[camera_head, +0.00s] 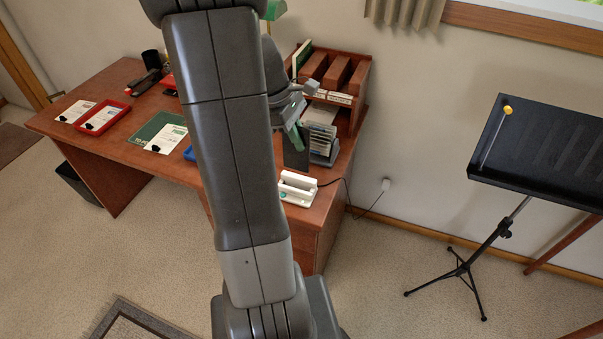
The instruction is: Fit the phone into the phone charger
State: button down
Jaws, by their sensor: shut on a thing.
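The phone (295,155) is a dark, thin slab held roughly upright below my gripper (299,122). My gripper is shut on its upper part, above the right end of the desk. The phone charger (297,186) is a white block with a cable, standing near the desk's right front corner. The phone's lower edge appears just above or behind the charger; I cannot tell the exact gap. My arm hides part of the desk left of the phone.
The brown desk (100,97) carries a red tray (103,117), a green mat (146,133) and papers. A wooden organizer (355,83) and a file rack (322,150) stand close behind the phone. A black music stand (540,150) is at right. Carpet between is clear.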

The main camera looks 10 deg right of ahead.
aim_at(298, 164)
notch_tip(298, 164, down, 9)
jog(key=shift+s+a+r, duration=0.1)
dwell(0.3)
jog(key=c, duration=2)
grip_release()
jog(key=shift+b, duration=0.35)
jog(key=o, duration=0.5)
jog(key=shift+c, duration=0.2)
jog(key=p+v, duration=0.1)
jog(key=v, duration=1.1)
